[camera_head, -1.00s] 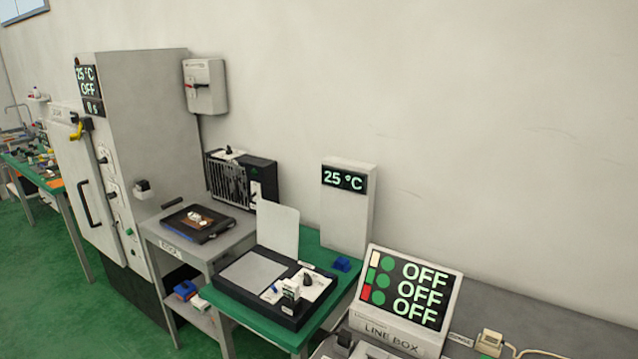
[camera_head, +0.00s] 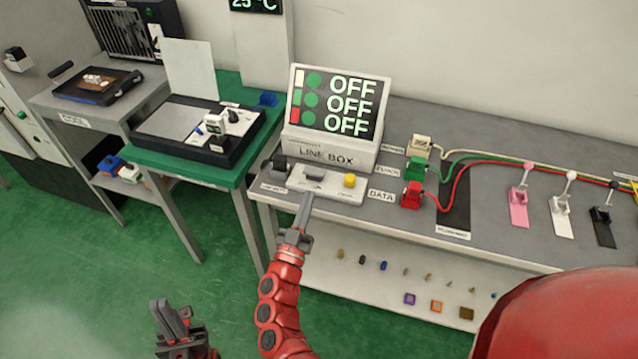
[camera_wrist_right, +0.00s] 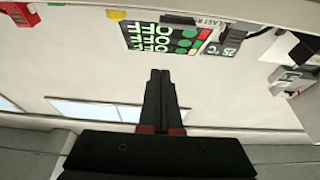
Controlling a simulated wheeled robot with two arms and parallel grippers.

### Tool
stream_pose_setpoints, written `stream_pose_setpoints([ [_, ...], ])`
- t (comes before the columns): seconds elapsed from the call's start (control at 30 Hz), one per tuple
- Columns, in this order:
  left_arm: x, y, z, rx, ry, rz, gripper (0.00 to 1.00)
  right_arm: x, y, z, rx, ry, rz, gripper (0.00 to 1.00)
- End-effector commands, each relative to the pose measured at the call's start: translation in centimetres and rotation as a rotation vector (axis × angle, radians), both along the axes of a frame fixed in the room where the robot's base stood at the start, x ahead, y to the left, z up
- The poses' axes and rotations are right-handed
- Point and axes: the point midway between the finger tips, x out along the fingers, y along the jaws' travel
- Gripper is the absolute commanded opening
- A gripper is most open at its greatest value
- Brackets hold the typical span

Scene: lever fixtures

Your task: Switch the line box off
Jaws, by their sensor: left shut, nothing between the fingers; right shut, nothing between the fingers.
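The line box (camera_head: 330,158) stands on the grey bench. Its screen (camera_head: 335,103) reads OFF in three rows. In front of it is a white control panel (camera_head: 345,192) with a dark grey switch (camera_head: 314,174) and a yellow knob (camera_head: 349,180). My right gripper (camera_head: 307,196) is shut and empty, its tips just in front of the panel below the dark switch. I cannot tell whether they touch it. In the right wrist view the shut fingers (camera_wrist_right: 160,75) point toward the upside-down screen (camera_wrist_right: 165,36). My left gripper (camera_head: 168,318) is shut and empty, low over the floor.
Red (camera_head: 411,196), green (camera_head: 414,168) and cream (camera_head: 420,146) connectors with wires sit right of the panel. A dark grey block (camera_head: 281,164) is at its left. Pink, white and black levers stand further right. A green table (camera_head: 232,176) with a black tray is at left.

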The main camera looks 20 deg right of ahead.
Motion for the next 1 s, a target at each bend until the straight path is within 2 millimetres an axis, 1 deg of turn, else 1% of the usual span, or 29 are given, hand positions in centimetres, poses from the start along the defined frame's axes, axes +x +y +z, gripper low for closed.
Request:
stream_pose_setpoints([
  [0.33,0.0,0.0,0.1,0.000,0.000,0.000,0.00,0.2,0.0,0.1,0.000,0.005,0.000,0.00],
  [0.47,0.0,0.0,0.3,0.000,0.000,0.000,0.00,0.9,-0.5,0.5,-0.001,0.004,-0.001,0.00],
  [0.57,0.0,0.0,0.7,0.000,0.000,0.000,0.00,2.1,-1.4,1.1,-0.002,0.002,-0.002,0.00],
  [0.9,0.0,0.0,2.1,0.000,0.000,0.000,0.00,7.9,-5.3,3.7,-0.003,0.001,-0.001,0.00],
  [0.93,0.0,0.0,2.1,0.000,0.000,0.000,0.00,8.2,-5.5,3.6,-0.003,0.003,0.000,0.00],
  [1.0,0.0,0.0,2.0,0.000,0.000,0.000,0.00,8.1,-5.2,2.1,-0.004,0.006,0.003,0.00],
])
